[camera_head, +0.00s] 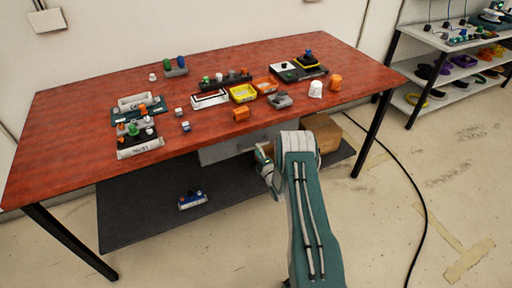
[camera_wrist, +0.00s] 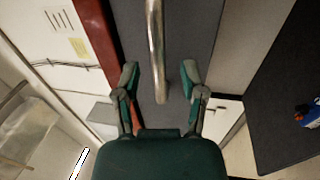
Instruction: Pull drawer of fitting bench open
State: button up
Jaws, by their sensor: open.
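The fitting bench (camera_head: 90,95) has a red top and dark legs. Its grey drawer (camera_head: 222,151) sits under the front edge, partly hidden by my arm, and looks closed. In the wrist view, the grey drawer front (camera_wrist: 190,35) carries a metal bar handle (camera_wrist: 155,45). My gripper (camera_wrist: 161,78) is open, with one finger on each side of the handle's end and visible gaps to both. The gripper also shows in the head view (camera_head: 264,160), near the drawer front. Whether the handle's depth is fully between the fingers I cannot tell.
Phones, trays and small parts stand on the bench top. A dark lower shelf (camera_head: 140,210) holds a small blue-and-red item (camera_head: 192,200); a cardboard box (camera_head: 325,133) is beside my arm. A black cable (camera_head: 415,190) lies on the floor, and a shelf rack (camera_head: 440,40) stands right.

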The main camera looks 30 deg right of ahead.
jog(key=shift+w+r, duration=0.2)
jog(key=shift+w, duration=0.9)
grip_shut()
jog(key=shift+s, duration=0.15)
